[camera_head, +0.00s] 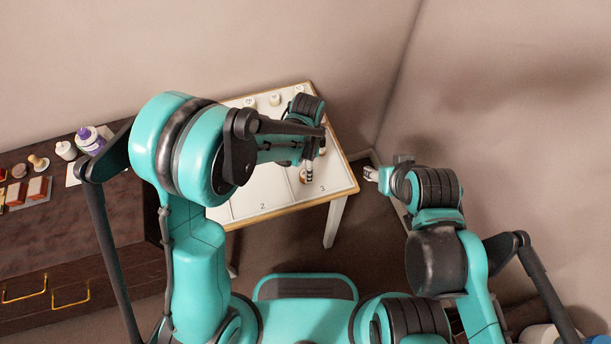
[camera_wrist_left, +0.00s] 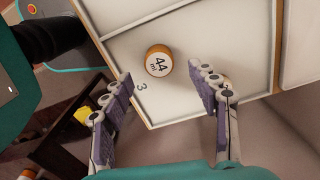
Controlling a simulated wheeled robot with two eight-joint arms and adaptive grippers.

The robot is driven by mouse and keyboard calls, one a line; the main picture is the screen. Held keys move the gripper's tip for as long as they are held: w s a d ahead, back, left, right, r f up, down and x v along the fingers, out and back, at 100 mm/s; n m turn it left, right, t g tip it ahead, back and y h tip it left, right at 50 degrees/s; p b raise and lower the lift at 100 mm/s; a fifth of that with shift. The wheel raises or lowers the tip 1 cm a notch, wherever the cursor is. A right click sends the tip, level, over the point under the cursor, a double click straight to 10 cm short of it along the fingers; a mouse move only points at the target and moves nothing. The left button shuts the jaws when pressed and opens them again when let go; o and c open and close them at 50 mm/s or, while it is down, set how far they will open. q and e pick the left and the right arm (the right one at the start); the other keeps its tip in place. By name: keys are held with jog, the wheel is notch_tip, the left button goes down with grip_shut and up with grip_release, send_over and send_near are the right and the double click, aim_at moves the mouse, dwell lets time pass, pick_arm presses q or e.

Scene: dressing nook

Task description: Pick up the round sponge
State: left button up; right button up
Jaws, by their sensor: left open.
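My left gripper (camera_head: 311,166) is over section 3 of the white table with the wooden rim (camera_head: 282,210). In the left wrist view its fingers (camera_wrist_left: 168,95) are spread with nothing between the tips. A round, tan-sided jar (camera_wrist_left: 159,61) with a white top marked "44 ml" stands on the table just beyond the fingers. A small tan thing (camera_wrist_left: 228,79) shows behind the right finger, mostly hidden. I cannot tell whether it is the round sponge; no thing is clearly a sponge. My right gripper (camera_head: 371,173) is off the table's right edge; its jaw gap is too small to judge.
Small white containers (camera_head: 249,102) stand along the table's back. On the left, a dark dresser (camera_head: 60,235) holds a purple-and-white bottle (camera_head: 88,138), a white bottle (camera_head: 66,151) and reddish blocks (camera_head: 38,188). Section 2 is clear. Walls stand close behind and right.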

pick_arm(q)
jog(key=f+b, duration=0.1)
jog(key=f, duration=0.3)
jog(key=shift+a+f+b, duration=0.2)
jog(key=shift+b, duration=0.1)
jog(key=shift+r, duration=0.1)
jog(key=shift+c, duration=0.4)
jog(key=c, duration=0.9)
